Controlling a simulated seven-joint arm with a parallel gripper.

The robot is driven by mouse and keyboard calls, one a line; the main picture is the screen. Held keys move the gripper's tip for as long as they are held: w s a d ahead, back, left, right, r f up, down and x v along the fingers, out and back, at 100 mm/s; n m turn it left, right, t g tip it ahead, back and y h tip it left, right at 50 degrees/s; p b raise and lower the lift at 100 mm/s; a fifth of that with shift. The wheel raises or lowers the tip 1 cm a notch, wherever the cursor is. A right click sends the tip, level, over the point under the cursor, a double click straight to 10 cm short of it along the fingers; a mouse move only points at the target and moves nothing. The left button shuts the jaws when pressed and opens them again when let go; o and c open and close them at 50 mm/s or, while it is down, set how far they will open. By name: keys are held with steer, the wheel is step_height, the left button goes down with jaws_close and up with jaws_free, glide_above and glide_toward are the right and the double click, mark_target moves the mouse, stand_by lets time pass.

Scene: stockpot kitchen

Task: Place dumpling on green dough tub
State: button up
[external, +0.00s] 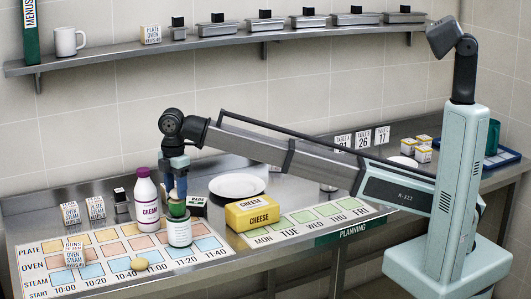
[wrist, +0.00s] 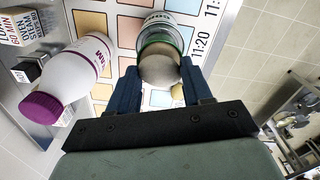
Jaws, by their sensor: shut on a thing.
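The green dough tub (external: 179,232) is a white tub with a green top, standing upright on the planning board. My gripper (external: 178,193) points down directly above it.
A cream bottle (external: 147,200) with a purple cap stands close left of the tub. A small yellowish round thing (external: 139,265) lies on the board in front.

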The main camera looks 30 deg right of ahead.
steer(key=shift+f, duration=0.3)
steer(key=shift+f, duration=0.1)
steer(key=o, duration=1)
step_height(320, 180, up, 12)
steer(key=shift+r, duration=0.15)
